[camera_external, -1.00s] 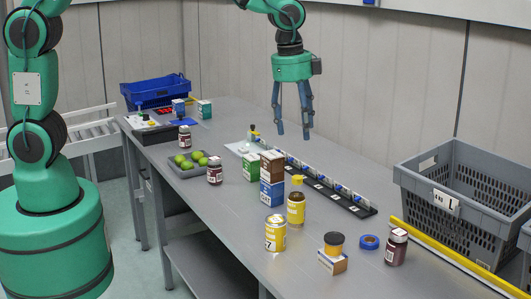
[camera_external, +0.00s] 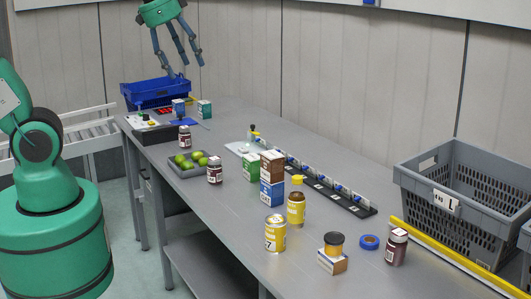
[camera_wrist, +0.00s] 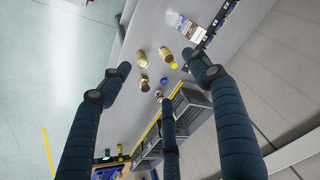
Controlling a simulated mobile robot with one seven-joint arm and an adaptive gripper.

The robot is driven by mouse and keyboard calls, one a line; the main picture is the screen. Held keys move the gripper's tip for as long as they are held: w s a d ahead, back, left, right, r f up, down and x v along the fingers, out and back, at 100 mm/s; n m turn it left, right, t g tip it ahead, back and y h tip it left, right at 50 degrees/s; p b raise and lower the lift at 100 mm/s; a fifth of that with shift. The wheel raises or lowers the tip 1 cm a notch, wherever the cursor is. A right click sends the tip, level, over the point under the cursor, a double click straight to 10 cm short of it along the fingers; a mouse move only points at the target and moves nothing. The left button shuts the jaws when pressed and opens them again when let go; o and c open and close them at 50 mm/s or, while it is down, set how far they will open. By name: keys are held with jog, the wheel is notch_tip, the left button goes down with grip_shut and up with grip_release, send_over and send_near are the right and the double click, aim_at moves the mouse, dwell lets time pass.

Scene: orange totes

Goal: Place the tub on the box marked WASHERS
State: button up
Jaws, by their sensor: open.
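The box's lettering is too small to read, so I cannot tell which box is marked WASHERS. My gripper (camera_external: 181,65) is open and empty, high above the blue crate, far from the tub. Its spread fingers show in the wrist view (camera_wrist: 168,80).
A yellow can (camera_external: 275,233), yellow bottle (camera_external: 296,207), blue tape roll (camera_external: 369,242) and dark jar (camera_external: 396,247) stand around the tub. A black rack (camera_external: 345,203) runs along the back. A grey crate (camera_external: 425,180) is right, a blue crate (camera_external: 150,97) far left.

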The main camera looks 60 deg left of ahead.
jog(key=s+a+f+n+t, duration=0.1)
jog(key=s+a+n, duration=0.3)
jog(key=s, duration=0.6)
jog(key=shift+s+a+y, duration=0.3)
jog(key=shift+s+a, duration=0.05)
jog(key=shift+a, duration=0.15)
jog(key=shift+f, duration=0.15)
notch_tip(320, 180, down, 6)
jog(key=b, duration=0.6)
jog(key=shift+f+b, duration=0.25)
jog(key=shift+b, duration=0.05)
jog(key=shift+o, duration=0.3)
